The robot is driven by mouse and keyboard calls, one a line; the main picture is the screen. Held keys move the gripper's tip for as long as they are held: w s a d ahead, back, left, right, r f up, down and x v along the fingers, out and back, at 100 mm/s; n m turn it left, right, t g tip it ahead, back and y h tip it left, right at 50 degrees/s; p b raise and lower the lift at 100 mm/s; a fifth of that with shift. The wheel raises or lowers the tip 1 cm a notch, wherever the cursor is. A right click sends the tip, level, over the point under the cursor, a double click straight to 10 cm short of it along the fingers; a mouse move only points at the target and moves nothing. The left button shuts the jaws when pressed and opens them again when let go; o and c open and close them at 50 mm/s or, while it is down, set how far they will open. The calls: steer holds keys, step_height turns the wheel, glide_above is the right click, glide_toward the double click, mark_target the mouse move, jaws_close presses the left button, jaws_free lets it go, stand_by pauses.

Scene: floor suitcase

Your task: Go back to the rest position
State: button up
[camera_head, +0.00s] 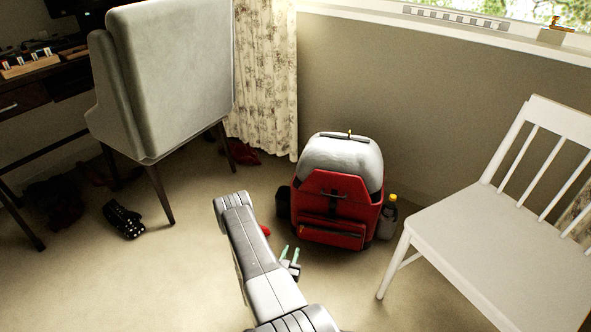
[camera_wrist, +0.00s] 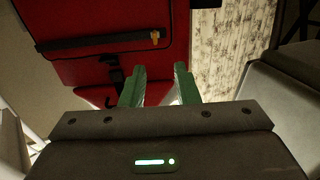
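My arm reaches forward over the floor, and my gripper (camera_head: 290,253) is in front of the red and grey backpack (camera_head: 338,192). In the wrist view my gripper (camera_wrist: 160,86) has its two green fingers apart, with nothing held between them. The red front of the backpack (camera_wrist: 120,60) fills the upper left of that view, beyond the fingers. A small red piece (camera_head: 265,230) shows beside my arm in the head view, mostly hidden by it.
A white chair (camera_head: 500,240) stands at the right. A grey upholstered chair (camera_head: 175,75) stands at the left by a dark desk (camera_head: 35,92). A dark studded object (camera_head: 123,218) lies on the floor. A bottle (camera_head: 388,217) is at the backpack's right side. Floor at the lower left is clear.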

mark_target(305, 222)
steer(key=b+x, duration=0.4)
steer(key=x, duration=0.9)
steer(key=shift+d, duration=0.15)
steer(key=shift+s+d, duration=0.25)
steer(key=shift+d, duration=0.25)
steer(key=shift+a+r, duration=0.1)
steer(key=shift+r, duration=0.05)
